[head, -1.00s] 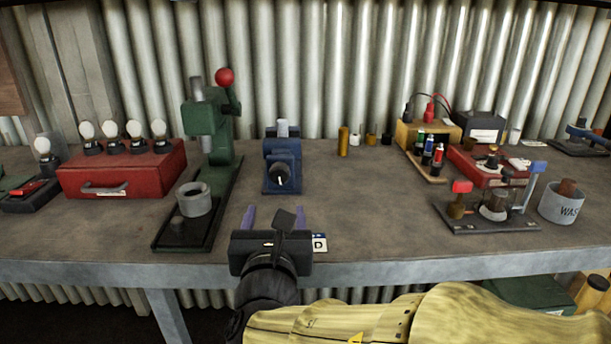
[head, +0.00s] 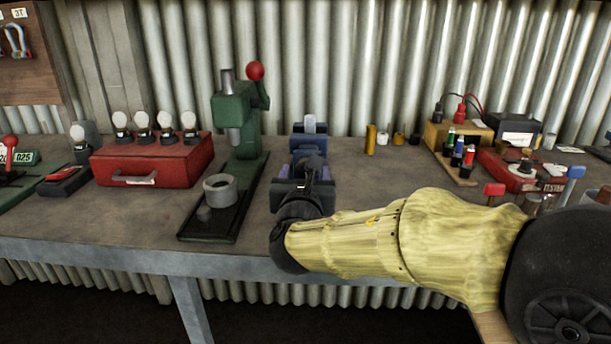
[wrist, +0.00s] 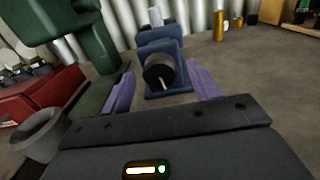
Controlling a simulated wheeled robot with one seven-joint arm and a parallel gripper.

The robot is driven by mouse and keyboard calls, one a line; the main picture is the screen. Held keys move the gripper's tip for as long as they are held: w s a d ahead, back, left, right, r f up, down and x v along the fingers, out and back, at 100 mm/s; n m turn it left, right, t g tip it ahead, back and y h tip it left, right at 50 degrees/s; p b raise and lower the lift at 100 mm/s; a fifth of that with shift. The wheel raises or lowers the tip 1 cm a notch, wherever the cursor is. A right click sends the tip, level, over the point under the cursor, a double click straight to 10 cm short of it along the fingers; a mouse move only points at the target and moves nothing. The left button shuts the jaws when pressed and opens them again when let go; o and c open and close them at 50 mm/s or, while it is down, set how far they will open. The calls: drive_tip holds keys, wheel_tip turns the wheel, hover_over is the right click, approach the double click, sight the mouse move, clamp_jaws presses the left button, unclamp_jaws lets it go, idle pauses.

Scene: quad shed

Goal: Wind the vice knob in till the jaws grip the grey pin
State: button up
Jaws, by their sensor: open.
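The blue vice (head: 309,143) stands on the bench, with the grey pin (head: 310,124) upright at its top. In the wrist view the vice (wrist: 160,44) faces me, and the pin (wrist: 155,16) shows behind its front block. The round black knob (wrist: 158,70) with a pale line on its face points at me. My gripper (wrist: 160,72) is open, its purple fingers spread left and right of the knob. I cannot tell whether the fingertips reach alongside it; no contact is visible. In the head view my gripper (head: 303,172) hides the knob. Whether the jaws touch the pin is unclear.
A green press (head: 240,130) with a red ball handle stands close to the left of the vice. A red box (head: 150,162) with bulbs is further left. A brass cylinder (head: 370,139) and small parts stand right of the vice. Bare bench lies right of the vice.

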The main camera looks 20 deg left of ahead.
drive_tip(key=c, duration=1)
drive_tip(key=shift+o, duration=0.2)
drive_tip(key=shift+f+m+b, duration=0.2)
drive_tip(key=shift+m+b, duration=0.4)
drive_tip(key=shift+b, duration=0.55)
drive_tip(key=shift+f+m+b, duration=0.1)
drive_tip(key=shift+m+b, duration=0.4)
drive_tip(key=shift+b, duration=0.6)
drive_tip(key=m+b, duration=0.2)
drive_tip(key=b, duration=0.1)
drive_tip(key=shift+b, duration=0.4)
drive_tip(key=m+b, duration=0.3)
drive_tip(key=b, duration=0.1)
drive_tip(key=shift+r+m+b, duration=0.2)
drive_tip(key=shift+m+b, duration=0.7)
drive_tip(key=shift+b, duration=0.1)
